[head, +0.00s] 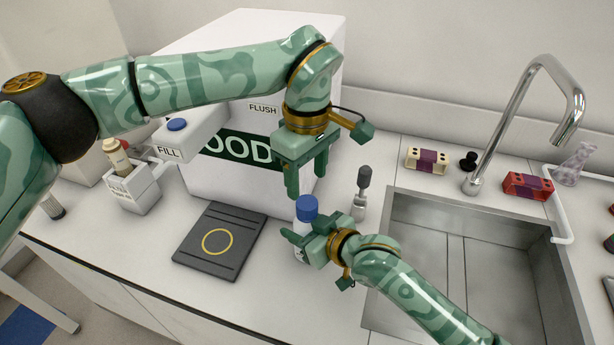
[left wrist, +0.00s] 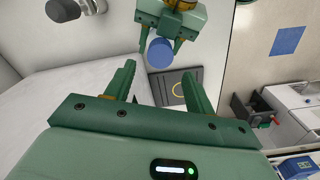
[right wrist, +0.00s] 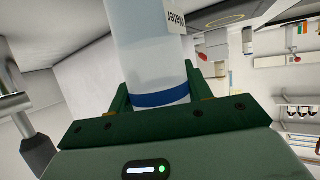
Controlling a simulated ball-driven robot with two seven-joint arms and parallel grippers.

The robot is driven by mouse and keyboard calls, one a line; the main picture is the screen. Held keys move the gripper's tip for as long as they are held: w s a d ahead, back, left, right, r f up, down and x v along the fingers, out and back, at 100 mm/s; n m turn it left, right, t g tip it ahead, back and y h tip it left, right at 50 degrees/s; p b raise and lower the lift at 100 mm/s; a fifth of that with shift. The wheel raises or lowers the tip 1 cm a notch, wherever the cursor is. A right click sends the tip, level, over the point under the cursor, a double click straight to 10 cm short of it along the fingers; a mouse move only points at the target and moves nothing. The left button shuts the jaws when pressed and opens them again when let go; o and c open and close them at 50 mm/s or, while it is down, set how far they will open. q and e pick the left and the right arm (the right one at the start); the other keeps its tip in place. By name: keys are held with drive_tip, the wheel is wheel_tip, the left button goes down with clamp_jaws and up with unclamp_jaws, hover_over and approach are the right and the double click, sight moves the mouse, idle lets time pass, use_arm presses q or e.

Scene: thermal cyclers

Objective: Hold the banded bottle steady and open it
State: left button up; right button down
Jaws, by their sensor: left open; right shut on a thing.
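The banded bottle (head: 299,253) stands upright on the counter with its blue cap (head: 307,204) on top. In the right wrist view its translucent body (right wrist: 148,50) shows a blue band (right wrist: 160,96) and a partly visible white label. My right gripper (head: 307,236) is shut on the bottle's body, with a finger on either side, hiding part of it in the head view. My left gripper (head: 306,182) is open and empty, pointing down just above the cap. The cap (left wrist: 160,53) shows in the left wrist view beyond the open fingers, apart from them.
A white box (head: 225,180) with a green band stands behind. A dark pad (head: 200,257) with a yellow ring lies to the left. A grey-handled tool (head: 361,195) stands close to the bottle's right. The sink (head: 420,213) and faucet (head: 520,95) are further right.

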sight(307, 202)
use_arm(q)
wheel_tip(307, 202, down, 7)
drive_tip(key=shift+f, duration=0.1)
idle(0.3)
drive_tip(key=c, duration=1)
drive_tip(key=n, duration=0.3)
drive_tip(key=shift+n, duration=0.3)
